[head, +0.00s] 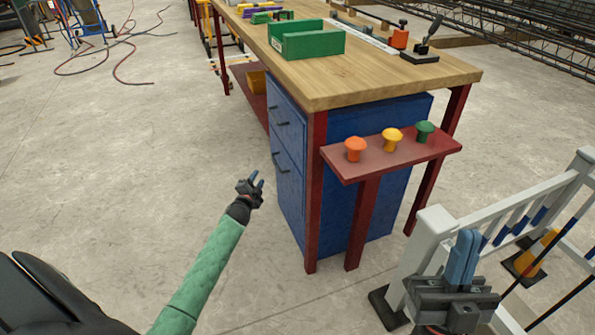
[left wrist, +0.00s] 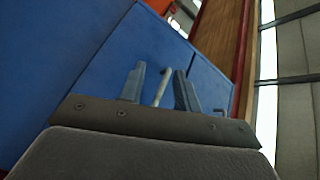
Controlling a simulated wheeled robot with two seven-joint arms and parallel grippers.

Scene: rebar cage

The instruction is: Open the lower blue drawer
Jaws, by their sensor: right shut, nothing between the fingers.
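The blue cabinet under the workbench has an upper drawer (head: 288,122) and a lower blue drawer (head: 289,190), both closed. The lower drawer's dark bar handle (head: 281,164) shows on its front. My left gripper (head: 256,180) is just left of the lower drawer front, pointing toward it. In the left wrist view, my left gripper's fingers (left wrist: 160,78) are apart, with a handle (left wrist: 161,88) seen between them; contact is not visible. A second handle (left wrist: 220,112) lies nearer the wooden top. My right gripper (head: 463,258) is shut and empty at the lower right.
A red shelf (head: 375,163) with orange, yellow and green mushroom buttons juts from the bench end. A white railing (head: 432,232) and a striped cone (head: 533,256) stand at right. A green bin (head: 306,42) sits on the bench (head: 375,75). Floor left of the drawers is clear.

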